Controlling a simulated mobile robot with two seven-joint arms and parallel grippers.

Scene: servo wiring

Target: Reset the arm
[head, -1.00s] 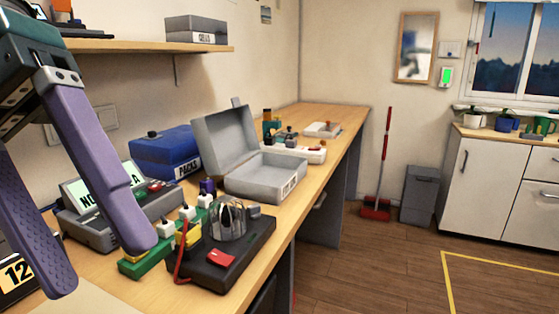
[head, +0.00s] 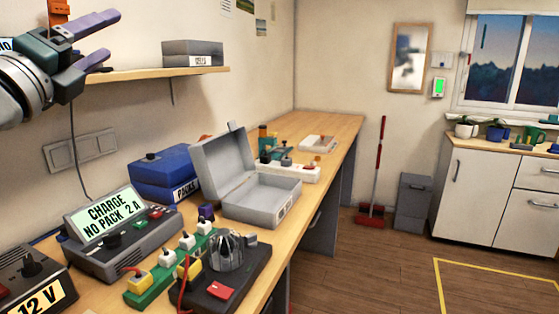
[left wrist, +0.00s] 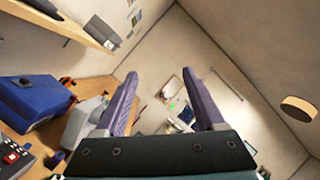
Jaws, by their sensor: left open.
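My left gripper (head: 108,42) is at the upper left of the head view, raised above the bench and in front of the wall shelf. Its two purple fingers are apart with nothing between them. In the left wrist view the open fingers (left wrist: 164,98) point toward the far wall and the window side. My right gripper is in neither view.
The wooden bench (head: 325,135) holds a charger (head: 122,238) reading "CHARGE NO PACK 2 A", a 12 V unit (head: 30,285), a blue PACKS box (head: 165,158), an open grey case (head: 262,197), a green connector strip (head: 150,290) and a black base (head: 250,275). A shelf (head: 150,73) hangs above.

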